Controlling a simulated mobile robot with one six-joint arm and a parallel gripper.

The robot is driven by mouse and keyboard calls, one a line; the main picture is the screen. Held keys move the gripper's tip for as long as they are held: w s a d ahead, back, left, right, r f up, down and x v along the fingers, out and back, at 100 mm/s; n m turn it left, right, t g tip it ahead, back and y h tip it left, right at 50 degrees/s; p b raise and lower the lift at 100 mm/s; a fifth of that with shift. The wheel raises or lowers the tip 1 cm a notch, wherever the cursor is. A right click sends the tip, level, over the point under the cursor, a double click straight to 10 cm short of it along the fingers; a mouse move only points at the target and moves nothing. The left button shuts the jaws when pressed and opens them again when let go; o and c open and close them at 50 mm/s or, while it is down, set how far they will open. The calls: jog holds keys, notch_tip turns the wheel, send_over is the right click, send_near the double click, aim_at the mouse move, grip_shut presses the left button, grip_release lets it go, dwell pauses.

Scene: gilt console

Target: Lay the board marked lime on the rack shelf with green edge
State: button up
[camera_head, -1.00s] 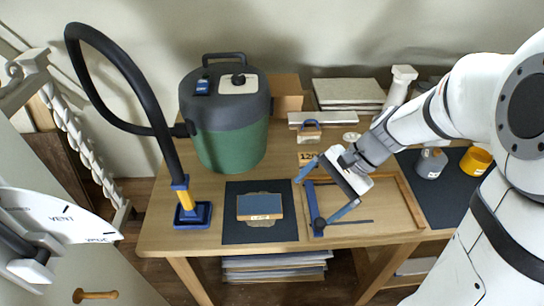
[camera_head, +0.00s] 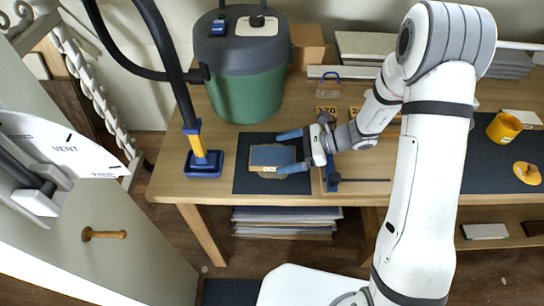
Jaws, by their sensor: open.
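My gripper (camera_head: 284,154) is open, its two blue fingers reaching left over the dark mat (camera_head: 243,181). A small block with a blue top and a light label on its tan front edge (camera_head: 270,157) lies on that mat. The fingertips are at its far and near sides on its right part; I cannot tell whether they touch it. A tan piece shows a little from under the block. I cannot read its label.
A green and grey vacuum (camera_head: 244,85) stands behind the mat, its blue-footed nozzle (camera_head: 204,164) to the left. Several boards (camera_head: 286,222) are stacked below the tabletop. At right are a yellow mug (camera_head: 504,127) and a low shelf with a pale board (camera_head: 485,231).

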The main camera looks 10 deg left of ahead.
aim_at(274, 156)
jog(key=x, duration=0.3)
jog(key=shift+s+a+f, duration=0.15)
jog(key=c, duration=1.2)
